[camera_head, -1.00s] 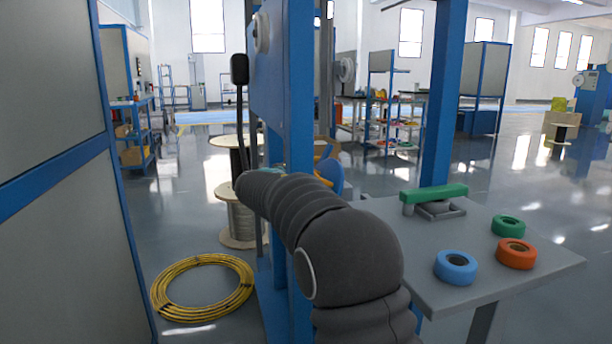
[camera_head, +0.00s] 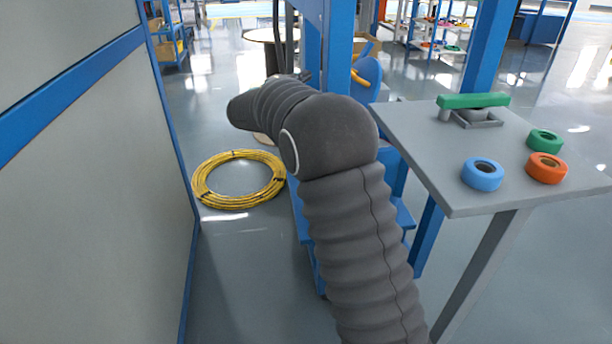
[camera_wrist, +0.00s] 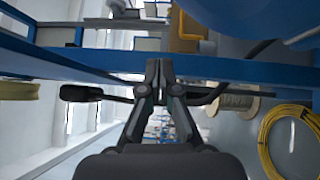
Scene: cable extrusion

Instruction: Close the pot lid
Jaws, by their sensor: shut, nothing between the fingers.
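My gripper (camera_wrist: 158,85) shows in the wrist view with its two fingers together and nothing between them. In the head view it is mostly hidden behind my dark, ribbed arm. A blue rounded thing (camera_head: 367,78) with a yellow-orange part stands behind the blue post in the head view. A large blue curved surface (camera_wrist: 285,12) fills the top right corner of the wrist view. It may be the same thing, and I cannot tell whether it is the pot lid. No pot is clearly visible. The gripper appears apart from the blue surface.
A blue beam (camera_wrist: 80,62) crosses the wrist view close to the fingers. A grey table (camera_head: 420,150) at right holds a green-handled tool (camera_head: 473,101) and tape rolls (camera_head: 482,174). A yellow cable coil (camera_head: 238,180) lies on the floor, beside a grey panel (camera_head: 100,200) at left.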

